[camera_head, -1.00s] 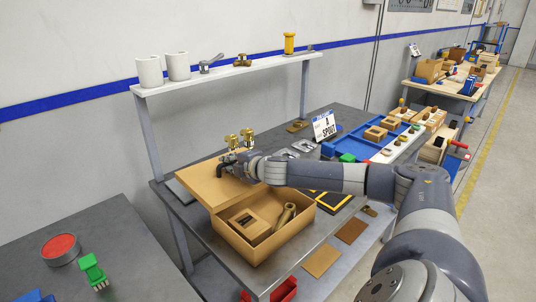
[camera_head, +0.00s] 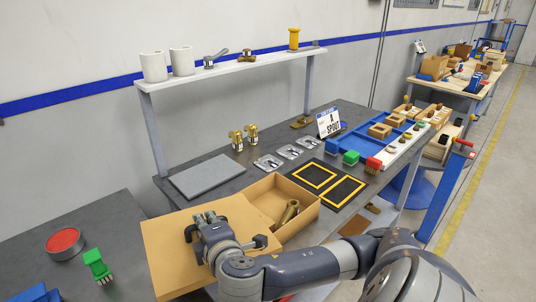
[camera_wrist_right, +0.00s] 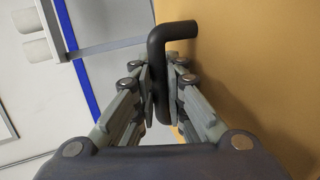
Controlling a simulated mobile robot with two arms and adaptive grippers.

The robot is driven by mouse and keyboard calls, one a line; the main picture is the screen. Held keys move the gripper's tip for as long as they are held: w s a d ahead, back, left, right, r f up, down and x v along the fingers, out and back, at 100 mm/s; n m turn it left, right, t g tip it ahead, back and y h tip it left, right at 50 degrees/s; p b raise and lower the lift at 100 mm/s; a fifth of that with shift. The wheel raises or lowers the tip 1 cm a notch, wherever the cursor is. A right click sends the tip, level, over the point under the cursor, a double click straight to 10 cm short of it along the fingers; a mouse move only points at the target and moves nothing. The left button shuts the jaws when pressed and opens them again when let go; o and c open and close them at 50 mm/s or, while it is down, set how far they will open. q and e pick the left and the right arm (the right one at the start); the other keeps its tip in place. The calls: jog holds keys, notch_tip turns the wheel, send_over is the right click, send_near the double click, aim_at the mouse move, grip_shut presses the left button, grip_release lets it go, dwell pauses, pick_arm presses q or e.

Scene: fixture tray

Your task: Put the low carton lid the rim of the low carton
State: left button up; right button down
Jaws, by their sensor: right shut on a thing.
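The low carton lid (camera_head: 165,255) is a flat brown board, held over the front left of the low carton (camera_head: 308,196) in the head view. It hides that part of the carton; I cannot tell whether they touch. The carton is open at its right, with a brass part (camera_head: 288,214) inside. My right gripper (camera_head: 200,228) is at the lid's top, shut on its black handle. In the wrist view the black bent handle (camera_wrist_right: 158,85) sits between the fingers, with the lid (camera_wrist_right: 260,60) filling the right. My left gripper is not in view.
A grey plate (camera_head: 207,176) lies behind the carton. Brass fittings (camera_head: 244,137), metal plates (camera_head: 290,152) and black-yellow frames (camera_head: 343,190) lie farther back and right. A blue tray (camera_head: 375,138) stands at the right. A shelf (camera_head: 235,67) runs above the bench.

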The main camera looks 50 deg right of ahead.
aim_at(188, 282)
jog(key=shift+m+g+h, duration=0.4)
jog(key=shift+m+h, duration=0.2)
jog(key=shift+h, duration=0.2)
jog(key=s+a, duration=0.2)
jog(key=a, duration=0.1)
jog(key=s+a, duration=0.3)
jog(key=a, duration=0.1)
jog(key=s+a, duration=0.2)
jog(key=a, duration=0.2)
jog(key=shift+s+a+f, duration=0.1)
jog(key=shift+s+f, duration=0.05)
jog(key=shift+a, duration=0.15)
jog(key=shift+d, duration=0.3)
